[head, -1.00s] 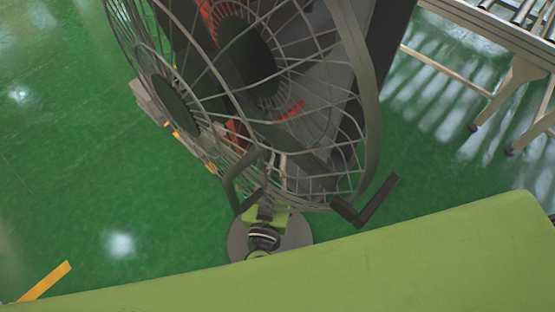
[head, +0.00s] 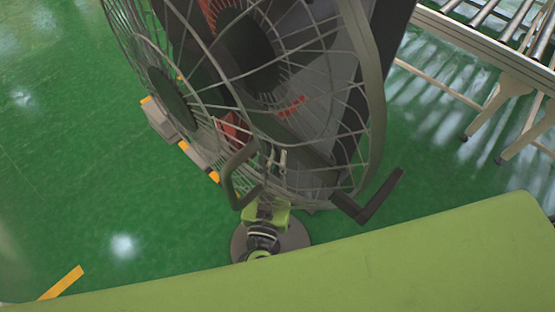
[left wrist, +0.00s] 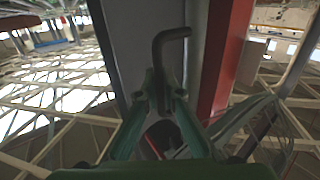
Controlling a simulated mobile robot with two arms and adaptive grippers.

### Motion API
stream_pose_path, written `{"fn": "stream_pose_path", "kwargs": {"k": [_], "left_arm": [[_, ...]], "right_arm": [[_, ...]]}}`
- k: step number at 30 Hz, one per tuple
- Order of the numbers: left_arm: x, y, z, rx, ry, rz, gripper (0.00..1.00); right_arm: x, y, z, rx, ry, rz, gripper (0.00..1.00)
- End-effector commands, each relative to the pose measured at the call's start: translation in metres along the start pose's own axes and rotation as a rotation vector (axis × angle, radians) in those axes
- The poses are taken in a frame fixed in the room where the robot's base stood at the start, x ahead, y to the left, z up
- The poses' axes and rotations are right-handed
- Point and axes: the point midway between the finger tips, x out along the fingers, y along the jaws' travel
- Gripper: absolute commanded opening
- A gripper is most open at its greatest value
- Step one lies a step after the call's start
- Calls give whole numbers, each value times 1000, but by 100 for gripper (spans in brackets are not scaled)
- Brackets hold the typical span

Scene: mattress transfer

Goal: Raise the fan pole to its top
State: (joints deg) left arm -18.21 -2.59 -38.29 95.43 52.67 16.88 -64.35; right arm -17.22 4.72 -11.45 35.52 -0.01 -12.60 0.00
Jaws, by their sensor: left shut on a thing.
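The fan (head: 255,60) fills the upper middle of the head view, with its wire cage, dark hub and a dark crank-like handle (head: 370,198) at its lower right. Its round grey base (head: 293,241) shows on the floor below. In the left wrist view, the green fingers (left wrist: 166,96) close together below a dark bent rod (left wrist: 170,38). My right gripper is in neither view.
A roller conveyor (head: 490,40) on pale legs stands at the upper right. A grey and yellow low object (head: 180,138) lies on the green floor behind the fan. A yellow floor stripe (head: 62,283) is at lower left. The left floor is open.

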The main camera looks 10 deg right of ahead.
Motion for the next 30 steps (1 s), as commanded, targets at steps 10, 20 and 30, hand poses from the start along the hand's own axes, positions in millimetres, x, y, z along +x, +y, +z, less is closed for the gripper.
{"fn": "stream_pose_path", "kwargs": {"k": [10, 20, 30], "left_arm": [[3, -1, -10, -1, 17, -5, 17], [1, 0, -5, -1, 8, -2, 24], [-42, 0, -2, 0, 3, 0, 24]], "right_arm": [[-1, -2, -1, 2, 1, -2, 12], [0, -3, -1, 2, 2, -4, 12], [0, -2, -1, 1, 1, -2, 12]]}}
